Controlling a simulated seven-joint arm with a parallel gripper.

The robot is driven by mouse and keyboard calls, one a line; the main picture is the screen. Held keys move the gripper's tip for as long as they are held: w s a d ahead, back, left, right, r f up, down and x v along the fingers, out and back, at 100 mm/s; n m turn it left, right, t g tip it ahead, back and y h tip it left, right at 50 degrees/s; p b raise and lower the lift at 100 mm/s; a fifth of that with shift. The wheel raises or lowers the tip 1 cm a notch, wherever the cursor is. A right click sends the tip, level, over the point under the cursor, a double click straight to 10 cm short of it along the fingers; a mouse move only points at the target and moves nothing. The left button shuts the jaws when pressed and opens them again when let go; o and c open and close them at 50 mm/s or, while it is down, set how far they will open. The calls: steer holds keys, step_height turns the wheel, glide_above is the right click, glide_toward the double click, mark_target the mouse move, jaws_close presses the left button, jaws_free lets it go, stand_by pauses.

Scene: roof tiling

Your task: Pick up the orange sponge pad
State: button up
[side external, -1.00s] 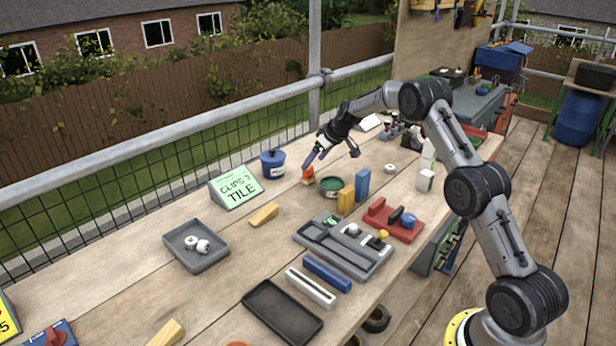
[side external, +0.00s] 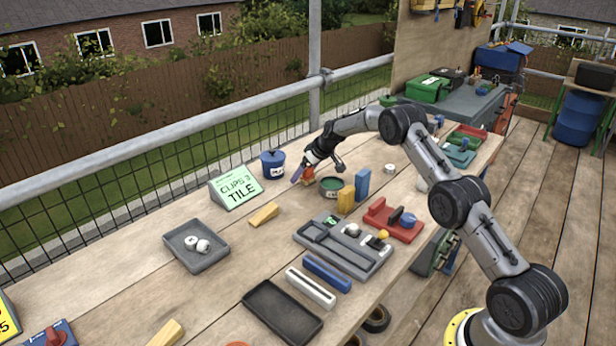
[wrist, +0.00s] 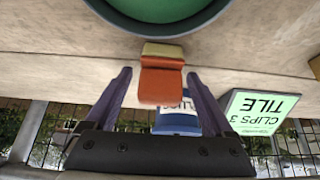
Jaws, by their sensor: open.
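The orange sponge pad (wrist: 161,84) lies on the wooden bench, with a yellowish layer along one edge. In the wrist view it sits between the two purple fingers of my gripper (wrist: 160,90), which are apart with gaps beside the pad. In the side view the pad (side external: 307,174) is small and partly covered by my gripper (side external: 304,171), which is low over the bench. I cannot tell whether a finger touches the pad.
A round green-filled tub (side external: 331,186) stands close beside the pad. Yellow (side external: 346,199) and blue (side external: 362,184) blocks stand to the right.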

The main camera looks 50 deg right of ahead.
jaws_close()
steer(key=shift+r, duration=0.15)
